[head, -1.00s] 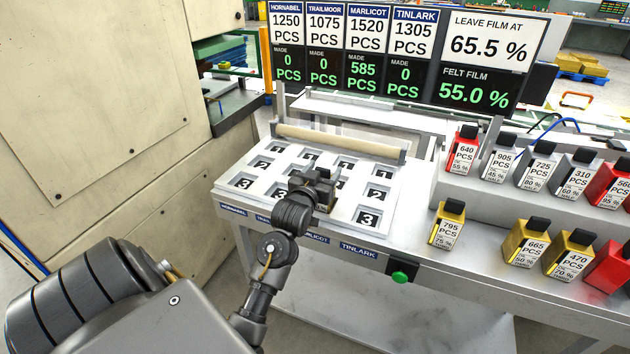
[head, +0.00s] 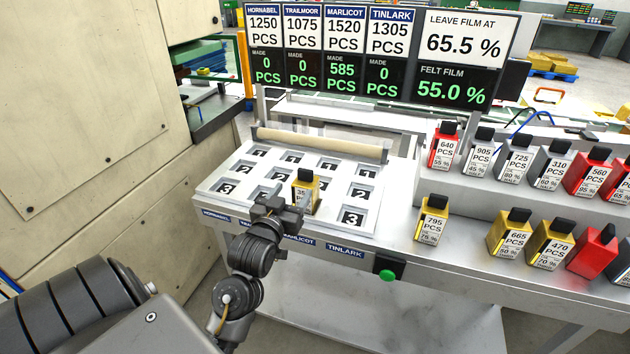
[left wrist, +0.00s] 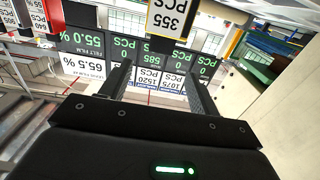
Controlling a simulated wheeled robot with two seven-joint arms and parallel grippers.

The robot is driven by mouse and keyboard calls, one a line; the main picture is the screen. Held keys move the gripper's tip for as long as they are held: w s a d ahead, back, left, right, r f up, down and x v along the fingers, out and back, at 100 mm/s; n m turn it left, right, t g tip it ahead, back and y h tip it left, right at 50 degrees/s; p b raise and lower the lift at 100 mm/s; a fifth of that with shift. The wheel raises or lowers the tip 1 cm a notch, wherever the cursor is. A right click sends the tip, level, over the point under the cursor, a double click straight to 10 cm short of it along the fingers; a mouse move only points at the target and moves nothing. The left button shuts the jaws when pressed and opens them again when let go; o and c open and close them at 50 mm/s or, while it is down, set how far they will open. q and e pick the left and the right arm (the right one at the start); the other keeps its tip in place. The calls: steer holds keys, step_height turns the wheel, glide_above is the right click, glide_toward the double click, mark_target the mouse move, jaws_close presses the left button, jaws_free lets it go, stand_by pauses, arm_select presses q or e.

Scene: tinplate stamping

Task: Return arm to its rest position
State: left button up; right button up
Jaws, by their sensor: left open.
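My left gripper (head: 281,209) is open and empty in the head view, just in front of a yellow can with a black cap (head: 305,190). That can stands upright in the Marlicot column of the white numbered tray (head: 211,189), covering its slot number. In the left wrist view, upside down, the two fingers (left wrist: 157,88) are spread apart. In the head view I cannot tell the exact gap between fingertips and can. My right gripper is not in view.
A display board (head: 388,55) stands behind the tray, with a beige roller (head: 318,145) along its back edge. Red, silver and yellow containers, including a yellow one marked 795 (head: 432,220), stand to the right. A green button (head: 387,275) is on the front edge. A beige cabinet (head: 90,110) is at left.

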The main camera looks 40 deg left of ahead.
arm_select(q)
steer(key=s+d+f+m+g+h, duration=0.2)
steer(key=s+d+f+g, duration=0.15)
steer(key=f, duration=0.35)
steer(key=s+d+f+m+g+h, duration=0.1)
steer(key=s+d+f+g+h, duration=0.15)
steer(key=d+f, duration=0.3)
steer(key=s+d+f+m+g+h, duration=0.1)
steer(key=s+d+f+g, duration=0.4)
steer(key=s, duration=0.4)
steer(key=s+d+f+m+g+h, duration=0.1)
steer(key=s+d+f+m+g, duration=0.2)
steer(key=s+f, duration=0.5)
step_height(320, 180, down, 23)
steer(key=s+n, duration=0.1)
steer(key=s, duration=0.1)
steer(key=s+a+f+g, duration=0.2)
steer(key=s+f, duration=1.4)
steer(key=f, duration=0.1)
steer(key=shift+s+a+y, duration=0.25)
steer(key=shift+s+y, duration=0.1)
steer(key=shift+s, duration=0.05)
